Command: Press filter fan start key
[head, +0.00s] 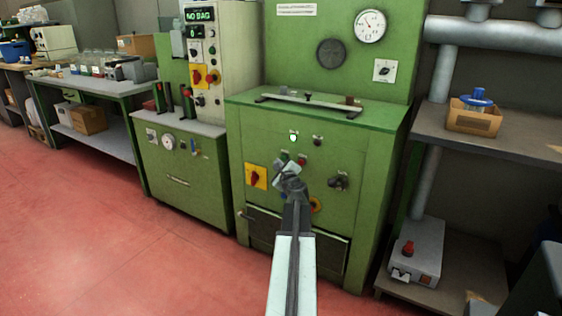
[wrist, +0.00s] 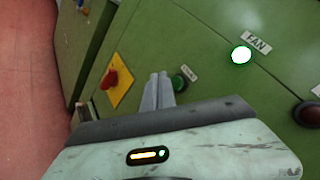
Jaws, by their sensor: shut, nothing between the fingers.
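The green filter cabinet (head: 230,145) stands in front of me in the head view. My gripper (head: 283,172) is in front of its control panel. In the wrist view my gripper's fingers (wrist: 157,78) are shut together and empty. A round green key (wrist: 179,83) with a small label, too small to read surely, sits just right of the fingertips. I cannot tell whether they touch it. A lamp under the label FAN (wrist: 258,44) glows white-green (wrist: 240,55); the lit lamp also shows in the head view (head: 293,138).
A red rotary switch on a yellow plate (wrist: 119,86) is left of the fingers. A dark red round control (wrist: 307,114) is at the right. A shelf with a cardboard box (head: 474,118) stands right of the cabinet. Open red floor (head: 120,250) lies at left.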

